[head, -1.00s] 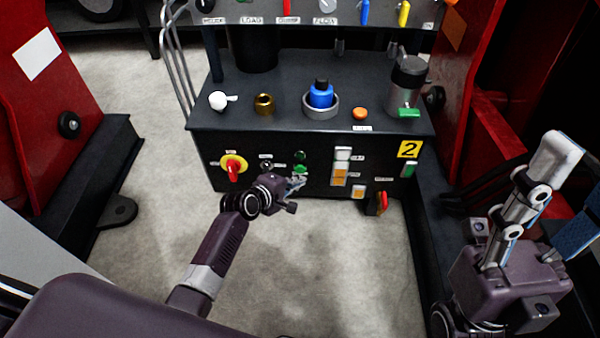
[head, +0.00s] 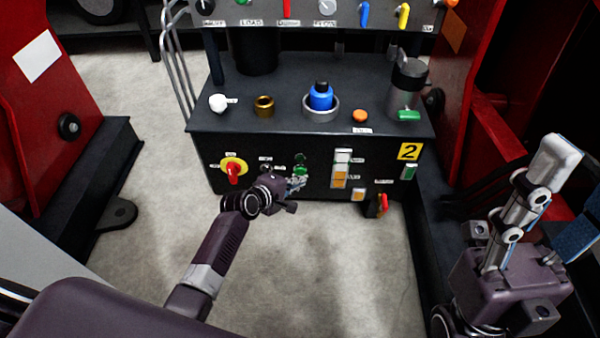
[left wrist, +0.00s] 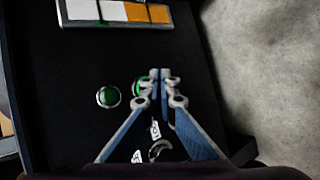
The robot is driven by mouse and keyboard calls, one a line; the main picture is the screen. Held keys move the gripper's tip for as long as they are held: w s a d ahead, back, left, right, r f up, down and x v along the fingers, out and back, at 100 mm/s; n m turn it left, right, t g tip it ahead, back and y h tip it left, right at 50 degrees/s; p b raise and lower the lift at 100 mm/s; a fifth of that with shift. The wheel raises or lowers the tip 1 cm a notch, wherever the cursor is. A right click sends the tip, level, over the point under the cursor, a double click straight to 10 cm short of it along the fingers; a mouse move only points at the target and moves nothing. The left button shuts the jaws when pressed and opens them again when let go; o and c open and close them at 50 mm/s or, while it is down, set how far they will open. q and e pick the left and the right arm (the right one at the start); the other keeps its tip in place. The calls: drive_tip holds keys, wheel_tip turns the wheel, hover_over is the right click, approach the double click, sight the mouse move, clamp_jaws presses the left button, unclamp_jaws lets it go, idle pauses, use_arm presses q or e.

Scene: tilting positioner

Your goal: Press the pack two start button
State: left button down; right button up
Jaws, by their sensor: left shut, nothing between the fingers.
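I cannot read which label says start. My left gripper (head: 298,183) is shut and empty, just below the lower button. In the left wrist view its fingertips (left wrist: 160,75) overlap that button's right side; contact cannot be told.
A red knob on a yellow disc (head: 234,169) is left of the buttons. A white and orange light strip (head: 341,168) is to their right, with a red-handled switch (head: 382,204) lower down. Red frames flank the machine. The floor (head: 320,260) in front is clear.

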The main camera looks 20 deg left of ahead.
idle(0.6)
use_arm(q)
drive_tip(key=shift+w+a, duration=0.1)
drive_tip(key=shift+w, duration=0.3)
drive_tip(key=shift+w+a, duration=0.15)
drive_tip(key=shift+w, duration=0.3)
idle(0.6)
drive_tip(key=shift+s, duration=0.1)
drive_tip(key=shift+s+d+p, duration=0.25)
drive_tip(key=shift+s+p, duration=0.5)
drive_tip(key=shift+p, duration=0.05)
